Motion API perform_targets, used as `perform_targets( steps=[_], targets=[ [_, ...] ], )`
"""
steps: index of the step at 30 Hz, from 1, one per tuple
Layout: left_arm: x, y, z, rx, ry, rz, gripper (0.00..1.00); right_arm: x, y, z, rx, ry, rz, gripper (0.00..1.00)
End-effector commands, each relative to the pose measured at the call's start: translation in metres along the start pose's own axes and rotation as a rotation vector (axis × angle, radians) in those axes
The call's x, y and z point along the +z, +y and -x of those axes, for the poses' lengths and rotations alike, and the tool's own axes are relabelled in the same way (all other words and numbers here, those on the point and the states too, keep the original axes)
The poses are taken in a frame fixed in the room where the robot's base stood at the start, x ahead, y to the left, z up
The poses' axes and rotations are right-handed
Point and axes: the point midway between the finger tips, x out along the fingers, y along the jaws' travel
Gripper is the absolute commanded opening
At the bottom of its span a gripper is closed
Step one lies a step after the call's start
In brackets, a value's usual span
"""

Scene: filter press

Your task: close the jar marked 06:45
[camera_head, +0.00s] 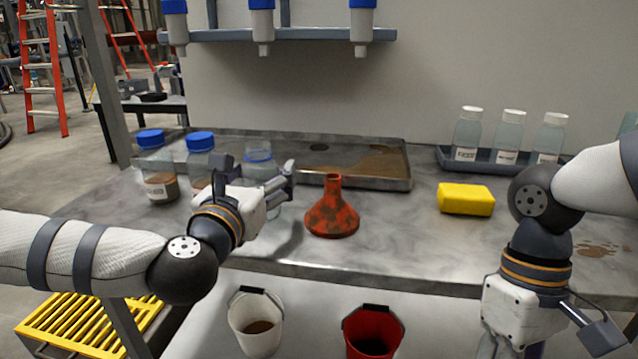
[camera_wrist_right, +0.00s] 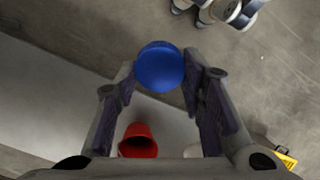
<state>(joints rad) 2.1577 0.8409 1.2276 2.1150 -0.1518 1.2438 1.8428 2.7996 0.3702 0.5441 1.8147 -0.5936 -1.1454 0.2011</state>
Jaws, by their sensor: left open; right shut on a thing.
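Three jars stand at the left of the bench. Two wear blue lids: the far-left jar (camera_head: 160,186) with brown contents, and the jar beside it (camera_head: 200,160). The third jar (camera_head: 259,168) has no lid and shows a bluish rim; its label is hidden. I cannot read 06:45 on any jar. My left gripper (camera_head: 258,180) is open, with its fingers around or just in front of the lidless jar; contact is unclear. My right gripper (camera_wrist_right: 160,78) is shut on a round blue lid (camera_wrist_right: 160,64), held in front of the bench at the right.
A red funnel (camera_head: 332,212) stands right of the lidless jar. A shallow metal tray (camera_head: 397,184) lies behind. A yellow sponge (camera_head: 466,199) and a rack of white-capped bottles (camera_head: 445,158) are at right. White (camera_head: 256,325) and red (camera_head: 372,335) buckets stand below the front edge.

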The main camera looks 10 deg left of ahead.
Motion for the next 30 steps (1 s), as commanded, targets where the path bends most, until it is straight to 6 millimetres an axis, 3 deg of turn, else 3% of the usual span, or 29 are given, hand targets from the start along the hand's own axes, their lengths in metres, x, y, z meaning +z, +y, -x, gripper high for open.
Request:
perform_targets(
  steps=[11, 18, 21, 30],
  targets=[
    [-0.0002, -0.0001, -0.0037, 0.0, 0.0, 0.001, 0.69, 0.0, -0.0001, 0.0001, 0.0, 0.0, 0.0, 0.23],
    [-0.0002, 0.0, -0.0036, 0.0, 0.0, 0.001, 0.18, 0.0, -0.0001, 0.0001, 0.0, 0.0, 0.0, 0.23],
    [0.0, 0.0, -0.0036, 0.0, 0.0, 0.001, 0.13, 0.0, 0.0, 0.0001, 0.0, 0.0, 0.0, 0.23],
    [0.0072, 0.0001, -0.0037, 0.0, -0.002, 0.001, 0.13, 0.0005, -0.0003, 0.0021, 0.001, 0.002, 0.0, 0.23]
  ],
)
